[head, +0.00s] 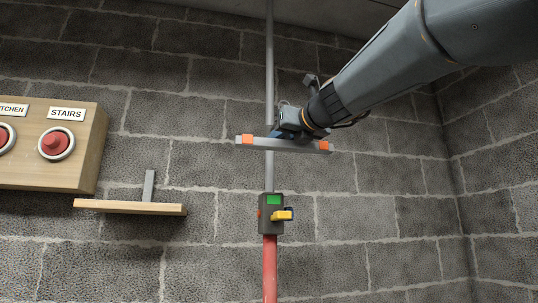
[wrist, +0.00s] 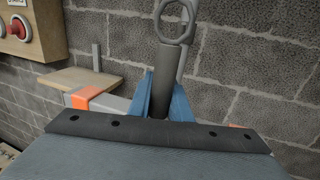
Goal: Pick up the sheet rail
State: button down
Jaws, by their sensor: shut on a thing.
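The sheet rail (head: 285,145) is a grey bar with orange blocks near its ends. It hangs level in the air in front of the wall, across the vertical pipe. My gripper (head: 292,134) is shut on it around its middle. In the wrist view my gripper's blue fingers (wrist: 165,97) close on a dark upright post topped by a ring, which appears to belong to the rail. The left part of the rail (wrist: 112,103) shows there with its orange block. Most of the right part is hidden behind my gripper body.
A grey vertical pipe (head: 269,60) runs down to a box with a green panel and yellow lever (head: 272,214), with a red pipe (head: 269,265) below. At left are a wooden button panel (head: 85,150) labelled STAIRS and a small wooden shelf (head: 130,207). A wall corner stands at right.

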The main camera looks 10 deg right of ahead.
aim_at(283, 139)
jog(key=s+b, duration=0.1)
jog(key=s, duration=0.2)
jog(key=shift+s+f, duration=0.1)
jog(key=shift+s, duration=0.1)
jog(key=shift+w+a+b, duration=0.1)
jog(key=shift+w+b, duration=0.05)
jog(key=shift+b, duration=1.05)
jog(key=b, duration=0.3)
jog(key=shift+s+b, duration=0.35)
jog(key=shift+s, duration=0.05)
jog(key=s+b, duration=0.1)
jog(key=b, duration=0.3)
jog(key=shift+s, duration=0.2)
jog(key=shift+s+b, duration=0.15)
jog(key=shift+b, duration=0.2)
